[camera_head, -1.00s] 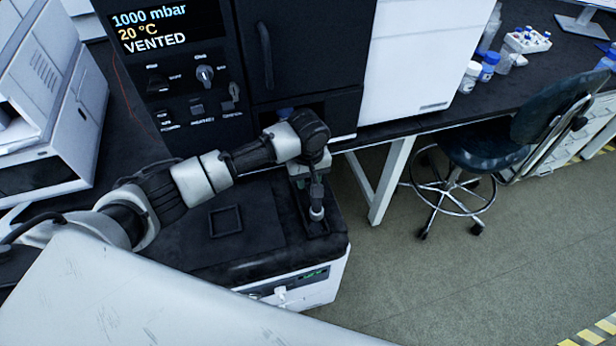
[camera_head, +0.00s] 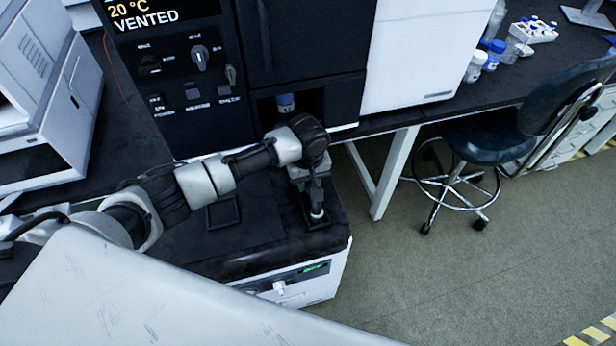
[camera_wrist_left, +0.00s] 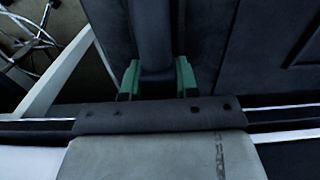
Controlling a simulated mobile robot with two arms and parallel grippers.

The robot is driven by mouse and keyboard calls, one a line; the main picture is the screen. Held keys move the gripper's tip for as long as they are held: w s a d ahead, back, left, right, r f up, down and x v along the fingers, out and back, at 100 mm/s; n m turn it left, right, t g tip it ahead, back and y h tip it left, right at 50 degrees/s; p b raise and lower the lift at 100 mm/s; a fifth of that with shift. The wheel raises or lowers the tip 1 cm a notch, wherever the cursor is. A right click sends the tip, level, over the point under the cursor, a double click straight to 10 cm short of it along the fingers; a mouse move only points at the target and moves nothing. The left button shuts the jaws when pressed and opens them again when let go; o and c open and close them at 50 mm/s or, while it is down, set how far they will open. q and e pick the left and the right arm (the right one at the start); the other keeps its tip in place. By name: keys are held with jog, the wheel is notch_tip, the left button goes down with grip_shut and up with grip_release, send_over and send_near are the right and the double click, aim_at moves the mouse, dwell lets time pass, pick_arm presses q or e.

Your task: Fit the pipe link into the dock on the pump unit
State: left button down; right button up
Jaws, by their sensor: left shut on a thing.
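My left gripper (camera_head: 314,188) is low over the right side of the pump unit (camera_head: 262,266), a white box with a black top. In the left wrist view its green fingers (camera_wrist_left: 157,82) are shut on a dark round pipe link (camera_wrist_left: 153,36). In the head view, a silver-grey end piece (camera_head: 317,213) shows just below the gripper, inside a dark narrow frame on the pump's top that looks like the dock (camera_head: 328,222). The gripper and arm hide most of the link. I cannot tell whether it is seated. My right gripper is not in view.
A black cabinet (camera_head: 190,120) reading VENTED stands behind the pump, with a blue-ended part (camera_head: 286,101) in its lower opening. An empty square frame (camera_head: 223,212) lies on the pump top, left of the gripper. A chair (camera_head: 490,135) stands on open floor at right.

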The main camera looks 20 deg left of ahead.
pick_arm(q)
jog(key=shift+f, duration=0.35)
dwell(0.5)
jog(key=c, duration=0.8)
grip_release()
notch_tip(320, 180, up, 11)
jog(key=shift+f+p, duration=0.1)
jog(key=shift+p, duration=0.35)
